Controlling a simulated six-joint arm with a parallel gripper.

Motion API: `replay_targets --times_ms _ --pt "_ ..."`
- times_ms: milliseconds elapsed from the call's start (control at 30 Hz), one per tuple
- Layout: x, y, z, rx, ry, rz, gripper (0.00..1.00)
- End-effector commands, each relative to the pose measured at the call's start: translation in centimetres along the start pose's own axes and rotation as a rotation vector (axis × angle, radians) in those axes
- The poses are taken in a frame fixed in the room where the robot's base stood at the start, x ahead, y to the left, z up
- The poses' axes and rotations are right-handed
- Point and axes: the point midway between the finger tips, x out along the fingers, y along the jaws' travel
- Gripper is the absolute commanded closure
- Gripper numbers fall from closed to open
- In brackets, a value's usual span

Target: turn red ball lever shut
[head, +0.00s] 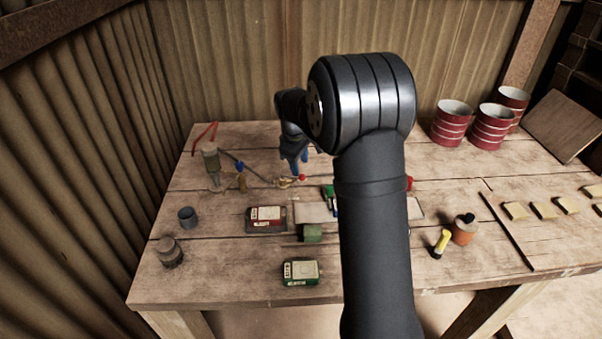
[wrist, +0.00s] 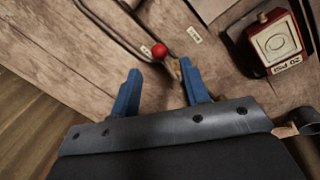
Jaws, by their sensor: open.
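The red ball (wrist: 159,50) of the lever lies just beyond the two fingertips in the wrist view, between their lines. It also shows as a small red dot in the head view (head: 302,178), by the grey pipe on the table. My gripper (wrist: 158,72) is open, with its blue fingers apart and nothing between the tips. In the head view the blue fingers (head: 294,164) point down, just above and left of the ball. A brass-coloured part (wrist: 177,68) shows beside the right finger, which partly hides it. The lever's shaft is not clear.
Small pale labels (wrist: 195,35) lie near the ball. A red gauge box (wrist: 283,40) stands to the right in the wrist view. My arm hides the table's middle right.

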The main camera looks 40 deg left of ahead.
Motion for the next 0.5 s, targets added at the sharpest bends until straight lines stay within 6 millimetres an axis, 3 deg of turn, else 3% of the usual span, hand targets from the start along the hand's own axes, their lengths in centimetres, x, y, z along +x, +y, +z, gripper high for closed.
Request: replay_targets --times_ms 200,500 --pt "3.6 0.0 0.0 0.0 -0.001 -0.001 0.58" --pt "5.1 0.0 0.0 0.0 0.001 0.001 0.58"
